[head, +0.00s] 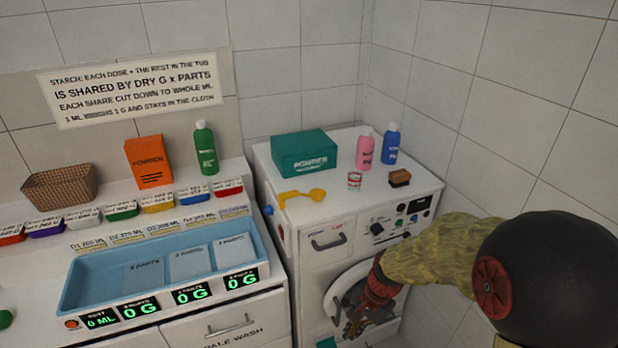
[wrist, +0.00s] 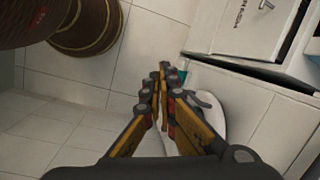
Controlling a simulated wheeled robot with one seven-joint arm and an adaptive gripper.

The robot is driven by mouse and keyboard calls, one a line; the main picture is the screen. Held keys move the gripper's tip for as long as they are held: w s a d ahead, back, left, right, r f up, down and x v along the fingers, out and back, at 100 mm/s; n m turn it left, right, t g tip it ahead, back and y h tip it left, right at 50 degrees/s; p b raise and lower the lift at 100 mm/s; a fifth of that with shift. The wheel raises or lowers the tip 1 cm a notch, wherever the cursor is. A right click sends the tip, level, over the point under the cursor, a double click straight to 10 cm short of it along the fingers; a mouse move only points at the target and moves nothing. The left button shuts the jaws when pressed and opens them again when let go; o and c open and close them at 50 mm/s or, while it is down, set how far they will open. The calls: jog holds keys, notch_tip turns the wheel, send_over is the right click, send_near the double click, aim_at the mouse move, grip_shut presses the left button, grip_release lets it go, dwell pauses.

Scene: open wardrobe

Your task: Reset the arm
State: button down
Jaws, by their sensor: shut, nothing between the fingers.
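My arm comes in from the right in the head view, bent downward. My gripper (head: 354,328) hangs low in front of the washing machine's round door (head: 345,284). In the wrist view my gripper (wrist: 163,70) has its fingers together and nothing between them. A white curved part, perhaps the door's rim (wrist: 213,108), shows just beyond the fingers. The arm hides part of the door and the machine's lower right front.
Left is a counter with a blue tray (head: 75,290), an orange box (head: 149,161), green bottle (head: 205,150) and wicker basket (head: 60,187). Tiled walls stand behind.

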jog(key=s+d+r+n+t+h, duration=0.1)
jog(key=s+d+r+n+t, duration=0.1)
jog(key=s+r, duration=0.3)
jog(key=s+d+r+n+t, duration=0.1)
jog(key=s+d+r+n, duration=0.2)
jog(key=r, duration=0.9)
jog(key=s+d+r+n+t+h, duration=0.1)
jog(key=s+r+n, duration=0.3)
jog(key=s+r, duration=0.4)
jog(key=shift+s+d+r+t+h, duration=0.3)
jog(key=shift+d+r+t, duration=0.2)
jog(key=shift+d+t, duration=0.25)
jog(key=c, duration=2.5)
grip_release()
jog(key=shift+w+a, duration=0.1)
jog(key=shift+c, duration=0.2)
